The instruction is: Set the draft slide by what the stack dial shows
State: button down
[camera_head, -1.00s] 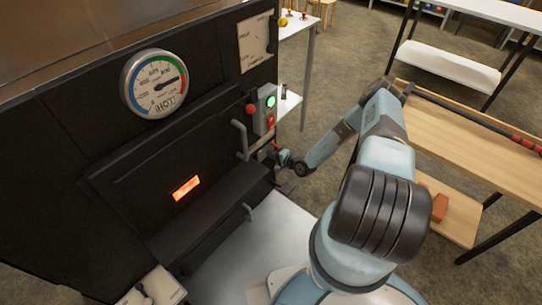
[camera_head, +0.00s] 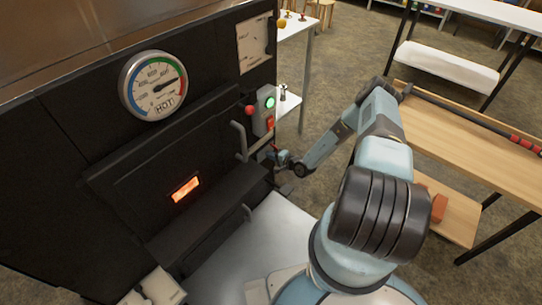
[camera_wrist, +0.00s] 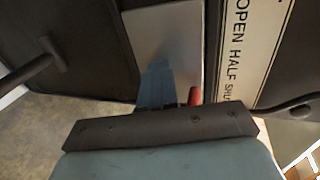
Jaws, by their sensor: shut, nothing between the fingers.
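The stack dial (camera_head: 154,85) is a round white gauge marked HOT on the black front, with blue, green and red arcs. Its needle points right and slightly up, near where green meets red. In the wrist view, a strip (camera_wrist: 258,42) reading OPEN, HALF and SHUT runs beside a pale grey plate (camera_wrist: 165,32). A small red part (camera_wrist: 195,96) shows by the gripper; I cannot tell if it is the slide's handle. My gripper (camera_head: 277,153) is shut and empty, low beside the front's right end; its blue finger (camera_wrist: 156,84) lies before the plate.
A grey control box (camera_head: 265,108) with a green light stands just above my gripper. A bent handle (camera_head: 240,140) projects to its left. A glowing orange window (camera_head: 185,188) is lower left.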

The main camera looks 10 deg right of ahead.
jog(key=v, duration=0.9)
jog(key=shift+f, duration=0.3)
jog(key=shift+s+d, duration=0.1)
